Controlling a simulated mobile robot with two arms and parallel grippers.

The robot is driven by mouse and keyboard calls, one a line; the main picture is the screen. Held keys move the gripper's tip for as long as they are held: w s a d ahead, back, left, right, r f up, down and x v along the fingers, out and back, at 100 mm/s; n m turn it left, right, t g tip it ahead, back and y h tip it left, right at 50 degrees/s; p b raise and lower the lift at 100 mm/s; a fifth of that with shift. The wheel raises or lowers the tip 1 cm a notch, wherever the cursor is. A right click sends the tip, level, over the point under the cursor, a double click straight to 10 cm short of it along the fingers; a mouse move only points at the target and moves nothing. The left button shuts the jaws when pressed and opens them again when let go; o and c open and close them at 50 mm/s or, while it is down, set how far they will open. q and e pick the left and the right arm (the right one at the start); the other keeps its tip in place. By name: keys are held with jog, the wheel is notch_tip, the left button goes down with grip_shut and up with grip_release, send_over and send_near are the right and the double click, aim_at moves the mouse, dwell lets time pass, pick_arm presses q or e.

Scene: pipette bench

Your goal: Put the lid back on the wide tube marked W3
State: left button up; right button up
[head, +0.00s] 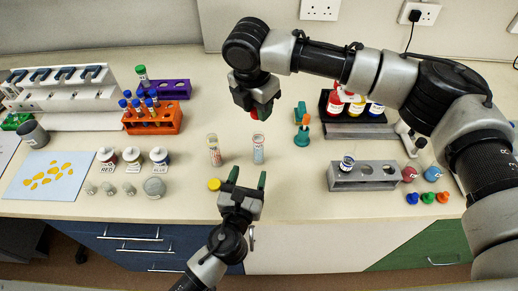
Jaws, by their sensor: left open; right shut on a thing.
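Two clear wide tubes stand on the bench in the head view: one with a reddish marking (214,152) and one with a bluish marking (258,150). Their labels are too small to read, so I cannot tell which is W3. My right gripper (255,112) is shut on a small red thing, perhaps a lid, mostly hidden by the fingers, above the bluish-marked tube. My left gripper (248,179) is open and empty, in front of that tube. A yellow lid (214,184) lies left of my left gripper.
A grey rack (378,184) holds another tube (347,161). Red (409,174) and blue (433,174) lids lie beside it. A teal stand (301,138) is right of the tubes. An orange rack (152,127) and jars (133,157) are left.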

aim_at(257, 148)
pick_arm(q)
jog(key=x, duration=1.2)
jog(key=shift+w+f, duration=0.1)
jog(key=shift+w, duration=0.05)
grip_shut()
